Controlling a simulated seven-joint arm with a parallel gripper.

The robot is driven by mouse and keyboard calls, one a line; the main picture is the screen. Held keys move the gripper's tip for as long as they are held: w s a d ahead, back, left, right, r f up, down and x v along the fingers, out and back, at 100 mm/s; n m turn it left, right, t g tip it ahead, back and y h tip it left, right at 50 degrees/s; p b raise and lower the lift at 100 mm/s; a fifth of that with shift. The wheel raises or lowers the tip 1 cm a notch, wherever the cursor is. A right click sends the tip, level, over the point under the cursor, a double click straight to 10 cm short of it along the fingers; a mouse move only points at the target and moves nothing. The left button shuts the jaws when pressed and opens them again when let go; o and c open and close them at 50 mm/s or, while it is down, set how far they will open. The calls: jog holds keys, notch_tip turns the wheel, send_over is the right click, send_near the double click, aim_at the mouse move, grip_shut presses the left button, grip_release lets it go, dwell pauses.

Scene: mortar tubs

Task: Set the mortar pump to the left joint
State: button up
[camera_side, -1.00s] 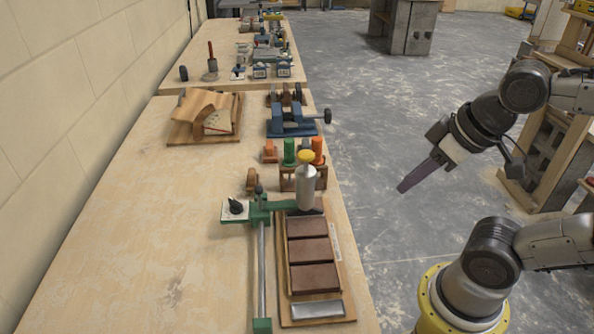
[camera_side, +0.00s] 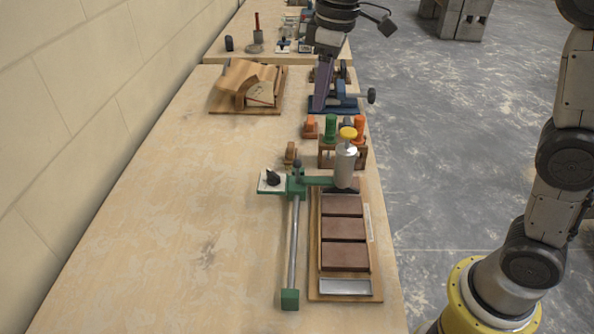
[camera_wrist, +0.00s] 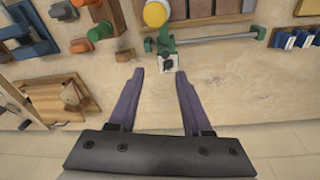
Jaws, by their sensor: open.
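The mortar pump is a silver cylinder (camera_side: 346,165) with a yellow cap (camera_side: 348,133), upright on a green carriage (camera_side: 296,184) at the far end of a metal rail (camera_side: 293,240). It stands over the far end of a row of brown bricks (camera_side: 344,228); its tip's exact spot against the joints is unclear. A white plate with a black knob (camera_side: 271,178) sits left of the carriage. My gripper (camera_side: 318,108) is open and empty above the table, beyond the pump. In the wrist view, its purple fingers (camera_wrist: 157,75) point toward the knob plate (camera_wrist: 168,62); the yellow cap (camera_wrist: 155,14) lies beyond.
A wooden rack (camera_side: 335,157) with green and orange bottles stands just behind the pump. A blue clamp device (camera_side: 345,92) is beside my gripper, partly hidden. A wooden board with a curved form (camera_side: 245,85) lies at left. The table's left front (camera_side: 170,240) is clear.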

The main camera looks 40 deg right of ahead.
jog(key=g, duration=0.2)
send_over(297, 162)
notch_tip(297, 162, down, 7)
jog(key=shift+n, duration=0.3)
jog(key=f, duration=1.3)
jog(key=shift+w+d+f, duration=0.2)
jog(key=shift+f, duration=0.15)
grip_shut()
jog(key=shift+r, duration=0.1)
